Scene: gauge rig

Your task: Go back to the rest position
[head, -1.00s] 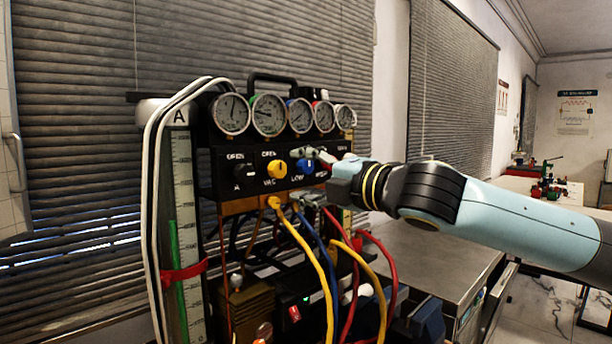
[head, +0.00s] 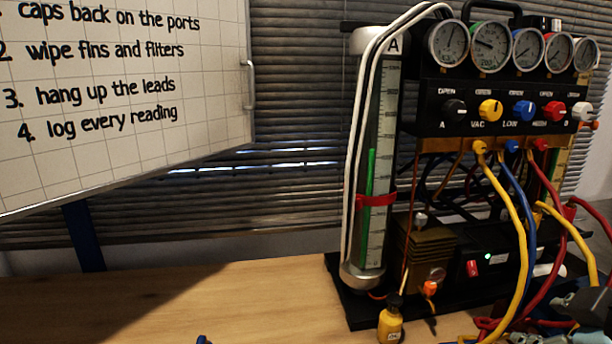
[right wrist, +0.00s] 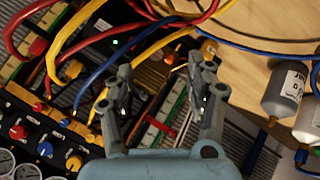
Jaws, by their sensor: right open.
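The gauge rig (head: 430,128) stands at the right of the head view. Its knob row runs black, yellow (head: 490,110), blue (head: 523,111), red (head: 553,111) and white (head: 583,111). My right gripper (right wrist: 160,92) is open and empty in the right wrist view, its two fingers well apart. Behind it are the rig's hoses and panel, with the panel's knobs at lower left. Grey parts of my right gripper (head: 590,308) show at the bottom right corner of the head view, partly cut off and below the knobs. My left gripper is not in view.
Yellow, blue and red hoses (head: 523,270) hang in front of the rig. A small yellow bottle (head: 390,326) stands on the wooden table (head: 230,295), whose left part looks mostly clear. A whiteboard (head: 120,100) is at upper left. Grey canisters (right wrist: 286,90) show in the right wrist view.

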